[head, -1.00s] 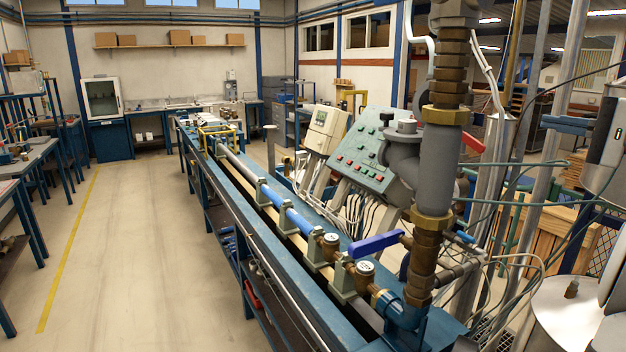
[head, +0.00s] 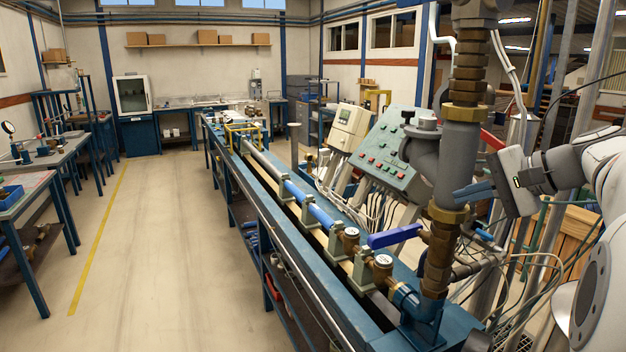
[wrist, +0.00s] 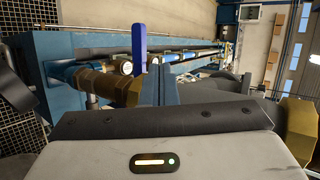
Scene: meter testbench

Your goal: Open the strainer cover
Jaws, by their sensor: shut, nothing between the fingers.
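The strainer (head: 456,150) is a grey Y-shaped body in the vertical brass pipe. Its side branch points up and left and ends in a round grey cover (head: 427,123) with a small knob on top, which looks shut. My gripper (head: 460,193) comes in from the right with its blue fingers closed together and empty. In the head view the fingertips overlap the lower strainer body, just above the brass union below it; I cannot tell if they touch. In the wrist view my gripper (wrist: 158,75) points past the grey strainer body (wrist: 228,88). The cover is not clear there.
A blue valve lever (head: 395,236) sticks out left of the pipe, and also shows in the wrist view (wrist: 139,50). A green control panel (head: 378,157) with buttons stands behind the strainer. Loose hoses hang at the right. The floor (head: 165,250) left of the bench is clear.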

